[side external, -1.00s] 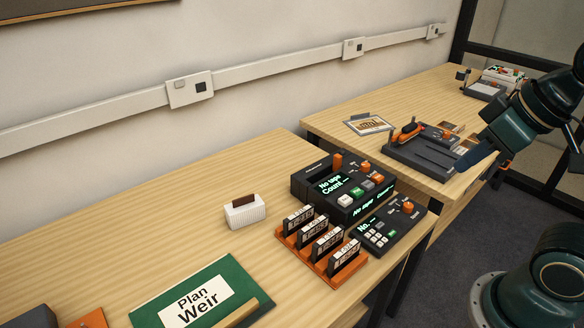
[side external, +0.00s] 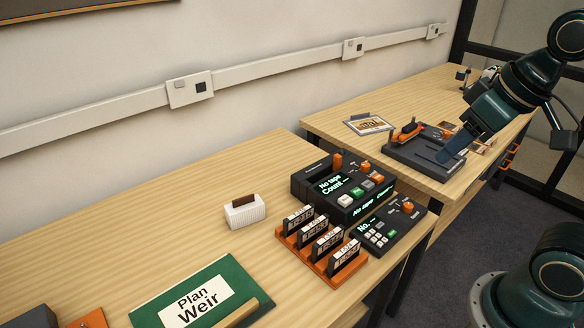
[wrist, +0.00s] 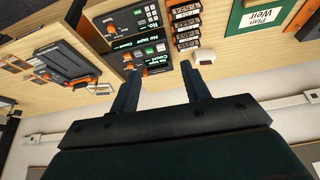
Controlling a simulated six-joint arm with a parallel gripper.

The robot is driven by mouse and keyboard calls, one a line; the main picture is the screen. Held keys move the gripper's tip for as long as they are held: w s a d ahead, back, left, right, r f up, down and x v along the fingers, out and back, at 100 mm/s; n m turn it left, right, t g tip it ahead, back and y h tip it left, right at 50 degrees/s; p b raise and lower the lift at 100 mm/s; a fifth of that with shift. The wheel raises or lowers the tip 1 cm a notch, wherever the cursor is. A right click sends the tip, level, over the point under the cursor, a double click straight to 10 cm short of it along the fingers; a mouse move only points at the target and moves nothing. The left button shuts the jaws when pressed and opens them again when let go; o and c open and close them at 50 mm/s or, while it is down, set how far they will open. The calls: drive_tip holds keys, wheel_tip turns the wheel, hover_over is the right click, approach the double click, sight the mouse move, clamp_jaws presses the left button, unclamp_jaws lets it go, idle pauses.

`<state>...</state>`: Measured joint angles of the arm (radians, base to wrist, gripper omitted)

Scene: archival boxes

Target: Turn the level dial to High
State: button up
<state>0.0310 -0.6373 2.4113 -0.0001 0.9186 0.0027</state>
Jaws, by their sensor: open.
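A dark console (side external: 342,185) with a lit display, coloured keys and several orange knobs stands near the right edge of the near bench. It also shows in the wrist view (wrist: 152,57). A smaller keypad unit (side external: 388,227) with an orange knob (side external: 409,207) sits in front of it. The dial labels are too small to read, so I cannot tell which knob is the level dial or its setting. My gripper (side external: 446,156) is open and empty, above the far bench, right of the console. In the wrist view its fingers (wrist: 158,72) are spread, apart from the console.
An orange rack (side external: 318,270) of cartridges stands beside the keypad unit. A white ribbed holder (side external: 245,212) and a green folder (side external: 190,296) lie to the left. A grey machine with an orange handle (side external: 407,132) is on the far bench. A gap separates the benches.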

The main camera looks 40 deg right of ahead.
drive_tip(key=w+d+r+m+g, duration=0.1)
drive_tip(key=w+d, duration=0.2)
drive_tip(key=w, duration=0.5)
drive_tip(key=m+g, duration=0.3)
drive_tip(key=g, duration=0.1)
hover_over(366, 165)
wheel_tip(366, 165, down, 12)
drive_tip(key=shift+f, duration=0.25)
drive_tip(key=shift+w+f, duration=0.1)
wheel_tip(366, 165, down, 14)
drive_tip(key=shift+r, duration=0.2)
drive_tip(key=c, duration=1)
